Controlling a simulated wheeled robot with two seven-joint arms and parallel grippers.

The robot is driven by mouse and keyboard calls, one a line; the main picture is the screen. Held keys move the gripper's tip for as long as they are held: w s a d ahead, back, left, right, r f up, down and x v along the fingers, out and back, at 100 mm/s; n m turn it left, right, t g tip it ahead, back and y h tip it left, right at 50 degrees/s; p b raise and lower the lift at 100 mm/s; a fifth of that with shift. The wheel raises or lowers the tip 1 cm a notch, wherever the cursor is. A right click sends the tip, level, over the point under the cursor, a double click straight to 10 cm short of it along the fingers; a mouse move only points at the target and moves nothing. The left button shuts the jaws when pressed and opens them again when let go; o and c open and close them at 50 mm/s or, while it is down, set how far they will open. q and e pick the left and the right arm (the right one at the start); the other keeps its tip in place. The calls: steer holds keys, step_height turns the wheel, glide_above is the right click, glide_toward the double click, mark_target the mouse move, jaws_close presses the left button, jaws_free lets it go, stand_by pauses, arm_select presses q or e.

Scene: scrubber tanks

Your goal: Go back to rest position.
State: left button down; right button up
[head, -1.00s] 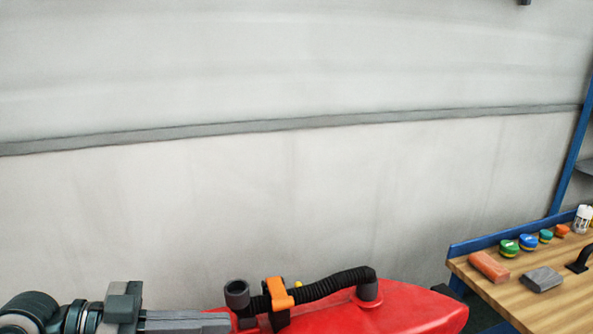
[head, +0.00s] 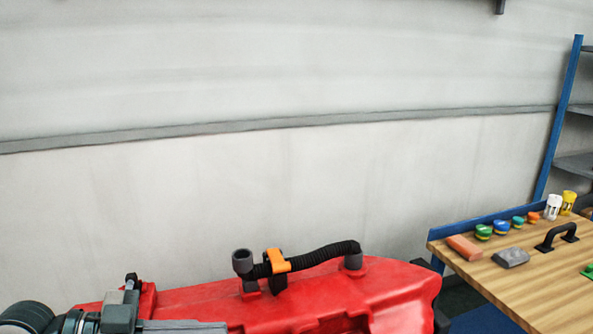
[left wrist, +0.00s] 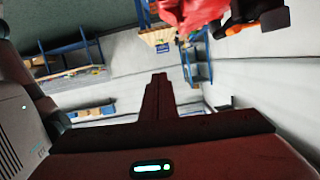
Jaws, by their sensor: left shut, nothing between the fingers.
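My left gripper (head: 222,327) shows at the lower left of the head view, in front of the red scrubber tank. In the left wrist view its two dark fingers (left wrist: 160,78) meet in one narrow shape with nothing between them. The red tank (head: 395,290) carries a black ribbed hose (head: 325,256) with an orange clamp (head: 277,261) and a grey cup-shaped end (head: 242,262). Part of the tank (left wrist: 190,12) also shows at the top of the left wrist view. My right gripper is out of view.
A wooden workbench (head: 478,272) stands at the right with a brick-coloured block (head: 464,247), a grey block (head: 511,257), several coloured caps and a black handle (head: 557,236). A blue-posted shelf (head: 558,120) stands behind it.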

arm_select(q)
steer(key=s+d+f+n+t+y, duration=0.1)
steer(key=d+f+n+y, duration=0.15)
steer(key=f, duration=0.95)
steer(key=s+d+f+n+t+y, duration=0.1)
steer(key=f+n+y, duration=0.15)
steer(key=f, duration=0.85)
steer(key=s+a+f+n+g+y, duration=0.2)
steer(key=s+a+f+n+y, duration=0.3)
steer(key=s+f, duration=0.4)
steer(key=s+a+f+n+g+y, duration=0.2)
steer(key=s+a+f+n+y, duration=0.15)
steer(key=s+a+f, duration=0.45)
steer(key=w+d+f+t, duration=0.1)
steer(key=w+d+f, duration=0.15)
steer(key=f, duration=0.75)
steer(key=w+d+f+t, duration=0.1)
steer(key=w+f, duration=0.3)
steer(key=f, duration=0.6)
steer(key=s+d+f, duration=0.1)
steer(key=s+f, duration=0.1)
steer(key=f, duration=0.6)
steer(key=s+f+m+t, duration=0.1)
steer(key=s+f, duration=0.2)
steer(key=f, duration=0.6)
steer(key=shift+s+d+t+h, duration=0.3)
steer(key=shift+d+h, duration=0.1)
steer(key=shift+h, duration=0.05)
